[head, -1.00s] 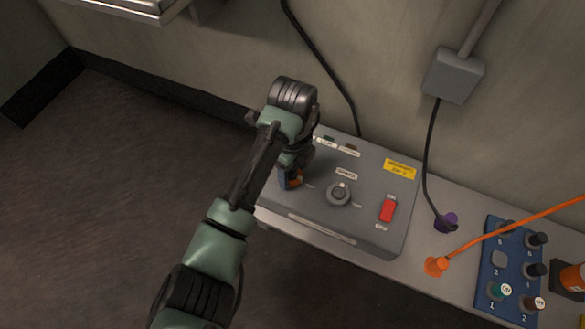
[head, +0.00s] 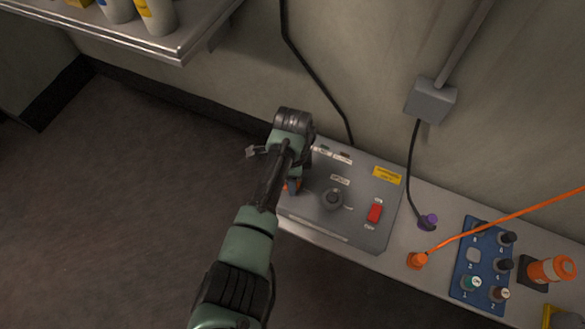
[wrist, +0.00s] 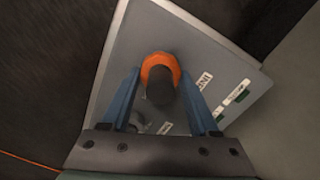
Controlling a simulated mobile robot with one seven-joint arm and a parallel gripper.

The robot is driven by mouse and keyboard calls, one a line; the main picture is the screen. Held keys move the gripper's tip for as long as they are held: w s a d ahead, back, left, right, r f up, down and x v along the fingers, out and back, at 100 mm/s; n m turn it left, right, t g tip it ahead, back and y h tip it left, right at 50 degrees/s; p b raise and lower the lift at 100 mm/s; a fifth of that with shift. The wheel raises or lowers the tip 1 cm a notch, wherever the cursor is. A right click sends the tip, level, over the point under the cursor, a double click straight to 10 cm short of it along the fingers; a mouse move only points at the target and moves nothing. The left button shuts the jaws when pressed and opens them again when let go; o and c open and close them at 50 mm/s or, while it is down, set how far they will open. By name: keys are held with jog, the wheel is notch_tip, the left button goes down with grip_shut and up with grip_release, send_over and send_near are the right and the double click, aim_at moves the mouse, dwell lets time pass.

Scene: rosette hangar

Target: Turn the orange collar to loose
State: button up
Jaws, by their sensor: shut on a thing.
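The orange collar (wrist: 148,66) is a ring around a dark round post (wrist: 160,92) on the grey control box. My gripper (wrist: 160,76) has its blue fingers on either side of the collar, shut on it. My arm hides most of the collar in that view. The collar's setting marks are not readable; a partly seen label (wrist: 204,81) lies to its right in the wrist view.
The box also carries a round selector knob (head: 332,199) and a red switch (head: 375,213). To the right are a purple plug (head: 428,221), an orange plug (head: 417,261) with a taut cable, and a blue socket panel (head: 470,250). A metal shelf (head: 190,45) juts out upper left.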

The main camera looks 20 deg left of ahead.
jog(key=n+p, duration=0.3)
jog(key=n, duration=0.2)
jog(key=shift+r+n, duration=0.1)
jog(key=shift+n, duration=0.2)
jog(key=n+p, duration=0.1)
jog(key=n, duration=0.4)
jog(key=shift+a, duration=0.1)
jog(key=shift+n, duration=0.4)
jog(key=o, duration=1.4)
jog(key=shift+c, duration=0.2)
jog(key=shift+w, duration=0.1)
jog(key=shift+p, duration=0.35)
notch_tip(320, 180, up, 13)
jog(key=p, duration=0.9)
jog(key=shift+f, duration=0.2)
